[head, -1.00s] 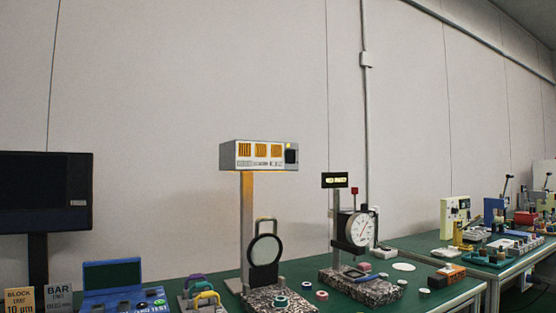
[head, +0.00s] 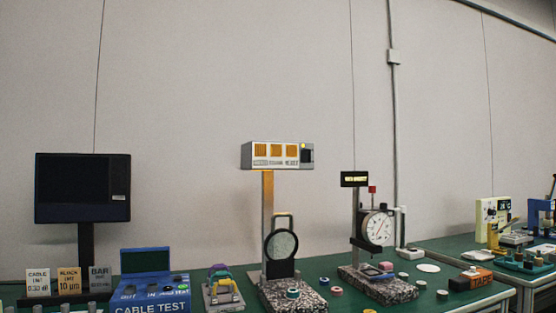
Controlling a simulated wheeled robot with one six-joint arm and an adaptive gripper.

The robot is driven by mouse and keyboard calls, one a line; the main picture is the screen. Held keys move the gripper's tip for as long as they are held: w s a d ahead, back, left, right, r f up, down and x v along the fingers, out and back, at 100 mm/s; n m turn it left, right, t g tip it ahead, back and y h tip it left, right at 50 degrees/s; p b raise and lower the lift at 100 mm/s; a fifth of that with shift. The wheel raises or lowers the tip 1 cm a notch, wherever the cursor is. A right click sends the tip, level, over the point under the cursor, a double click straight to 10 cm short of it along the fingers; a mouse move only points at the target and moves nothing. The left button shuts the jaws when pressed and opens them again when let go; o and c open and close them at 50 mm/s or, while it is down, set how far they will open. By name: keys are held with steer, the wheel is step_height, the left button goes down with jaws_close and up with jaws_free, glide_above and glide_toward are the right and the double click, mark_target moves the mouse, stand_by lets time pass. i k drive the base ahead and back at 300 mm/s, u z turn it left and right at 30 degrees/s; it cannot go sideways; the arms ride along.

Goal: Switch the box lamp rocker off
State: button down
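The box lamp (head: 277,155) is a grey box with three lit orange panels on its front. The rocker's position is too small to tell. A round black-rimmed glass (head: 281,245) stands below the lamp. My gripper is not in view.
A dial gauge (head: 376,228) on a stone base stands right of the lamp. A blue cable test box (head: 151,295), a dark monitor (head: 83,188) and small signs (head: 69,281) are at the left. An orange tape box (head: 472,280) lies near the green bench's right edge.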

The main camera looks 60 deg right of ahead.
mark_target(304, 153)
steer(key=k, duration=0.5)
steer(key=z, duration=1.35)
